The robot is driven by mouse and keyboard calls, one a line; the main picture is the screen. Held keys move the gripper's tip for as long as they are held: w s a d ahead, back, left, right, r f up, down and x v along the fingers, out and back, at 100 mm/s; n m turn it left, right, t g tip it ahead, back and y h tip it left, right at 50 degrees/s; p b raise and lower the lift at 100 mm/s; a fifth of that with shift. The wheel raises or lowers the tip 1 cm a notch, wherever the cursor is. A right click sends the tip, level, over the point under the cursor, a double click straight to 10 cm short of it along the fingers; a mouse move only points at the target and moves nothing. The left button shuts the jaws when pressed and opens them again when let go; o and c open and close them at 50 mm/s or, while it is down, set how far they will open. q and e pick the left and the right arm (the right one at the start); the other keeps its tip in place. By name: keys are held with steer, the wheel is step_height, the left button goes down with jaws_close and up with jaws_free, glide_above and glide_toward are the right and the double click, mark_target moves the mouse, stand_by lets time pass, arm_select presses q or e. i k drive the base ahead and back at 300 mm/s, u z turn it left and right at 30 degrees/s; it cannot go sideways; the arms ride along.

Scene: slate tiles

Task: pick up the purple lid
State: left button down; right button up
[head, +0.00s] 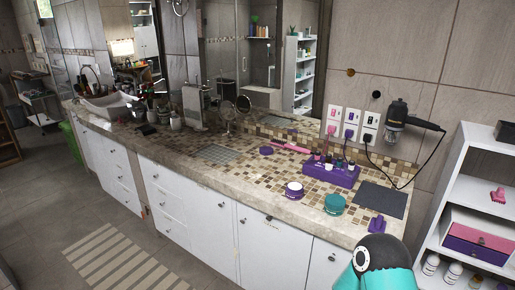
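A small flat purple round piece (266,150), which looks like the purple lid, lies on the mosaic counter (225,178) left of the pink brush. A white jar with purple on it (293,190) stands closer to the front edge, apart from the lid. A teal round jar (335,204) stands to its right. Neither of my grippers shows. Only a teal and black link of one of my arms is at the bottom right, in front of the counter's right end.
A purple organizer (330,172) with several small bottles stands by the wall. A pink brush (290,147), a dark grey mat (380,200) and a small purple object (377,224) lie nearby. A hair dryer (397,112) hangs on the wall. A white shelf (470,185) stands at right.

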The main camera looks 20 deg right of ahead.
mark_target(265, 150)
steer(key=i, duration=0.85)
steer(key=z, duration=0.05)
